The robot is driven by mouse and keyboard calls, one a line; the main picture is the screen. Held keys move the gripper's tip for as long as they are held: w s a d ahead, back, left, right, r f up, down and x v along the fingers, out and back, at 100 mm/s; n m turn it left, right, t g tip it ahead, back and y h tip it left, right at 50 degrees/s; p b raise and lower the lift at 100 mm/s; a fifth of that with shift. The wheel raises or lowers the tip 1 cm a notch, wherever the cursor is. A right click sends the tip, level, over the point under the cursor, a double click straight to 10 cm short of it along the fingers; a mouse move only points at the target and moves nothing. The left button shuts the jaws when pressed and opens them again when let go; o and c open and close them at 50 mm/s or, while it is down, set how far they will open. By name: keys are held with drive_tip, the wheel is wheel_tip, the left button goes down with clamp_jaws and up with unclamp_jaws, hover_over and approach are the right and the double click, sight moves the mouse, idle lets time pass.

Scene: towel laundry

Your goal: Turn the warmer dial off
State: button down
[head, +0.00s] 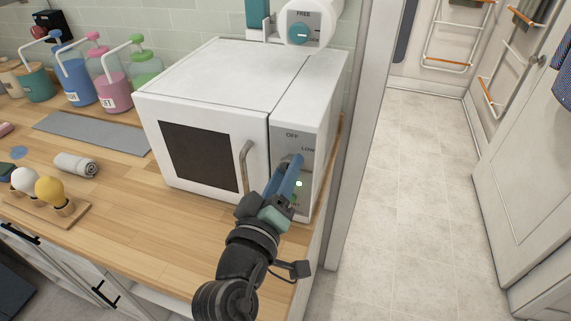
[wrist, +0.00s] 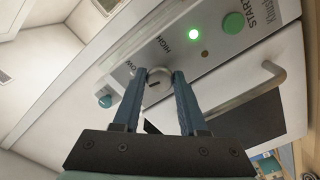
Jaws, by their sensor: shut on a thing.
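The white warmer (head: 240,70) stands on the wooden counter, its door with a dark window closed. Its control panel (head: 312,130) is on the right of the front, with OFF and LOW labels showing in the head view. The round metal dial (wrist: 158,83) is seen in the wrist view, with a dark mark on its face and LOW and HIGH printed beyond it. My gripper (head: 294,160) is at the panel, its blue fingers shut on the dial from both sides. In the head view the fingers hide the dial. I cannot tell the exact setting.
A green light (wrist: 194,34) glows beside the green START button (wrist: 234,22). The door's curved handle (head: 246,165) is left of my gripper. A rolled towel (head: 76,164), colored pump bottles (head: 112,82) and a bulb-topped wooden stand (head: 50,207) are left. The floor (head: 400,210) at right is clear.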

drive_tip(key=shift+n+p, duration=0.5)
drive_tip(key=shift+n, duration=0.6)
drive_tip(key=shift+c, duration=2.3)
unclamp_jaws()
drive_tip(key=b+v, duration=0.3)
drive_tip(key=v, duration=1)
